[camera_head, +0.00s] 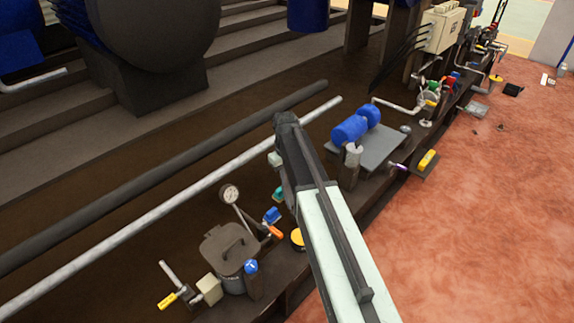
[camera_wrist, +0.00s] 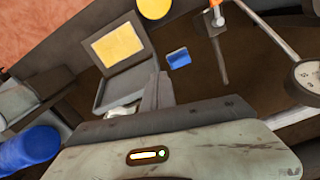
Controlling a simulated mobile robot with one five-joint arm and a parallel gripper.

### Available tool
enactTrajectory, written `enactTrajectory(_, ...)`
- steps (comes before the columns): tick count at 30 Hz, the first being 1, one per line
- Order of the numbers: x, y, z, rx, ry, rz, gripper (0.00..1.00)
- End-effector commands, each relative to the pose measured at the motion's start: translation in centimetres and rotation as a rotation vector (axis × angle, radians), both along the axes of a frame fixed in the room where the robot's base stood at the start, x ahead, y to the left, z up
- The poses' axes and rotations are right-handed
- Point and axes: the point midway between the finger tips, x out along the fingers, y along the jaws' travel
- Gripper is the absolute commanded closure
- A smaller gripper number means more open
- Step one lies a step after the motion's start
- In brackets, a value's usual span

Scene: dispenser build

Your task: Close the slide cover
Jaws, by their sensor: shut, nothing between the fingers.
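In the wrist view a small grey box (camera_wrist: 102,92) has a yellow panel (camera_wrist: 118,45) framed in dark grey, tilted up at its far side. I take this to be the dispenser with its slide cover, but cannot tell which part slides. My gripper (camera_wrist: 157,92) is shut and empty, its grey fingers in front of the box's near right corner. Whether they touch it is unclear. In the head view my arm hides most of this spot.
A blue handle (camera_wrist: 178,58) and a gauge (camera_wrist: 308,75) stand right of the box in the wrist view. A blue cylinder (camera_head: 350,130), a lidded pot (camera_head: 229,248) and a yellow round part (camera_head: 297,239) share the bench. The red floor (camera_head: 480,220) is mostly clear.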

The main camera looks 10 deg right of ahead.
Motion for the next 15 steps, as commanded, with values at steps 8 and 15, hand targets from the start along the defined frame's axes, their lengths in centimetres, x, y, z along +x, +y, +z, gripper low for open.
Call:
enactTrajectory(8, 10.2, 0.8, 4.0, -0.001, 0.004, 0.209, 1.00)
enactTrajectory(15, 10.4, 0.8, 3.6, -0.001, 0.005, 0.227, 1.00)
